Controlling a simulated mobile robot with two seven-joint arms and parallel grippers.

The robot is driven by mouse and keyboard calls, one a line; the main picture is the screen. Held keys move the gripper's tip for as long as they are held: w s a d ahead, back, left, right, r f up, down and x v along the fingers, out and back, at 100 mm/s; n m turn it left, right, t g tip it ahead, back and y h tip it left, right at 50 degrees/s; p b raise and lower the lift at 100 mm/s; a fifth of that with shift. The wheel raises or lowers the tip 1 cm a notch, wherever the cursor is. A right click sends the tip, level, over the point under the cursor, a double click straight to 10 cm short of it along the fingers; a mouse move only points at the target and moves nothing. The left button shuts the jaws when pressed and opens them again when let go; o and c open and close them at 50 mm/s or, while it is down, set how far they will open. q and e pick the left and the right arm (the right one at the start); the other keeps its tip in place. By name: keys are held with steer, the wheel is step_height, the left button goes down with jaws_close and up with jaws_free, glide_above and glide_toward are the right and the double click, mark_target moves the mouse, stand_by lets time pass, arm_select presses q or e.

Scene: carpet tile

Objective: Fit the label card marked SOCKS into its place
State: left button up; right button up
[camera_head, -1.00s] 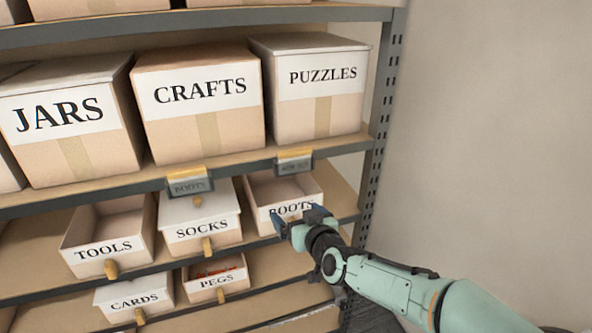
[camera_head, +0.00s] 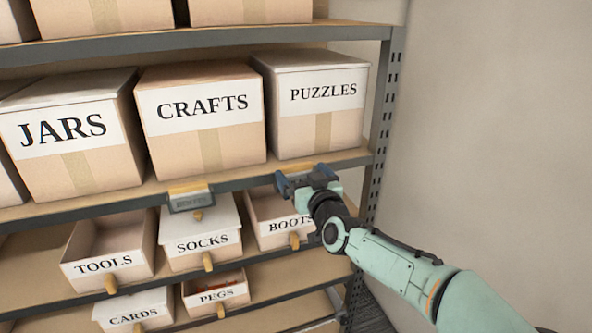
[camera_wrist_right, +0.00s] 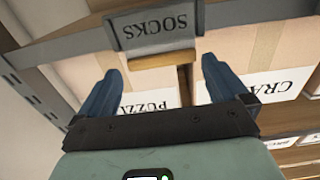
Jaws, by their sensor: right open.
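The SOCKS card (camera_wrist_right: 153,30) shows upside down in the right wrist view, in a grey holder on the shelf edge, with a tan tab (camera_wrist_right: 162,60) beside it. My right gripper (camera_head: 303,177) is open and empty in front of this shelf edge, below the PUZZLES box. In the wrist view its blue fingers (camera_wrist_right: 160,68) stand apart, one on either side of the tab. In the head view the gripper hides the card. Another grey holder (camera_head: 190,202) to the left carries a card that read BOOTS earlier. My left gripper is not in view.
The SOCKS bin (camera_head: 203,243) stands under the left holder, the BOOTS bin (camera_head: 285,225) under my gripper. The TOOLS bin (camera_head: 105,262) is further left. Boxes JARS, CRAFTS and PUZZLES (camera_head: 320,95) fill the shelf above. The shelf's upright post (camera_head: 383,110) is close on the right.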

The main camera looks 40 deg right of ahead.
mark_target(297, 167)
steer(key=p+x, duration=0.1)
steer(key=x, duration=0.3)
steer(key=shift+w, duration=0.45)
steer(key=shift+s, duration=0.15)
steer(key=shift+r, duration=0.1)
steer(key=shift+c, duration=0.9)
steer(key=c, duration=0.5)
